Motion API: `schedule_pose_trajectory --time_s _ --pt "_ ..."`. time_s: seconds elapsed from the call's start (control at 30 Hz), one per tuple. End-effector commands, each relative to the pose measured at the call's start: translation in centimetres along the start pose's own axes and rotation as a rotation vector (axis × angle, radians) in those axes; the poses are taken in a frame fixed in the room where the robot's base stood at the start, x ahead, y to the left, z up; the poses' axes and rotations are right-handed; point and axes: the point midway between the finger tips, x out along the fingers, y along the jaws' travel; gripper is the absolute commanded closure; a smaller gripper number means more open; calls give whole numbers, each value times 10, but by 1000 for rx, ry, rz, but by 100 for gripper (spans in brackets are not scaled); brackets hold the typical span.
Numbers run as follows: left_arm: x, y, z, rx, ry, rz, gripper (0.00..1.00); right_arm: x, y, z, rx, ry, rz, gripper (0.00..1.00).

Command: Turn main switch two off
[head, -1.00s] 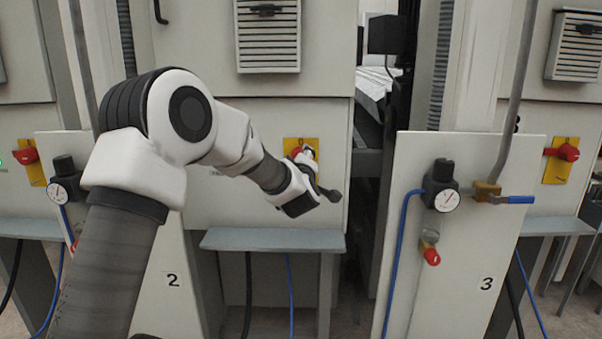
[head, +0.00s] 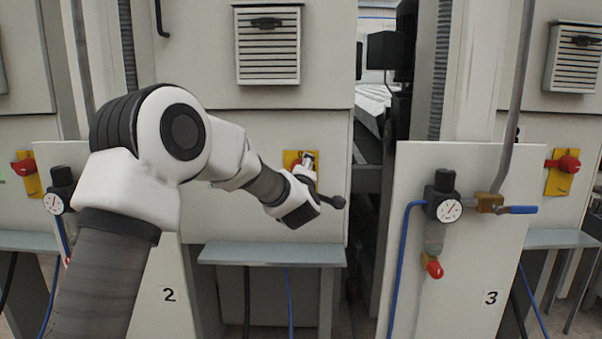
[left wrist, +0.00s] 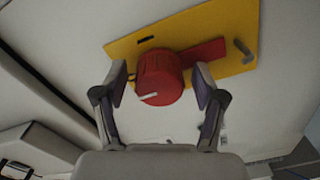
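Main switch two is a red rotary knob (left wrist: 160,77) with a pale mark and a flat red arm (left wrist: 205,54), on a yellow plate (left wrist: 225,30). In the head view the yellow plate (head: 290,157) is on the middle machine, behind the panel marked 2; my gripper largely hides the knob there. My left gripper (left wrist: 163,82) is open, its two fingers on either side of the knob, with a small gap apparent at each side. In the head view my left gripper (head: 309,163) is in front of the yellow plate. My right gripper is not in view.
A grey shelf (head: 272,254) juts out below the switch. Panel 2 (head: 168,294) stands at left. Panel 3 (head: 490,298) stands at right with a gauge (head: 449,210), a blue-handled valve (head: 522,210) and a blue hose. Similar red switches (head: 567,165) show on neighbouring machines.

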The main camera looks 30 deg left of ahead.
Motion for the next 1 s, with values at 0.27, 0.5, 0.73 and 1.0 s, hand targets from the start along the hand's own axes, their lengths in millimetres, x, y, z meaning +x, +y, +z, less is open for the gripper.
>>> schedule_pose_trajectory --time_s 0.27,0.5,0.73,1.0 --pt "-2 0 0 1 0 0 28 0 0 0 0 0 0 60" --pt "-42 1 0 2 -2 0 28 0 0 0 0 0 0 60" --pt "-100 0 1 3 -2 1 28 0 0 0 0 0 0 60" --pt "-120 0 0 1 0 0 28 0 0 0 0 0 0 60"
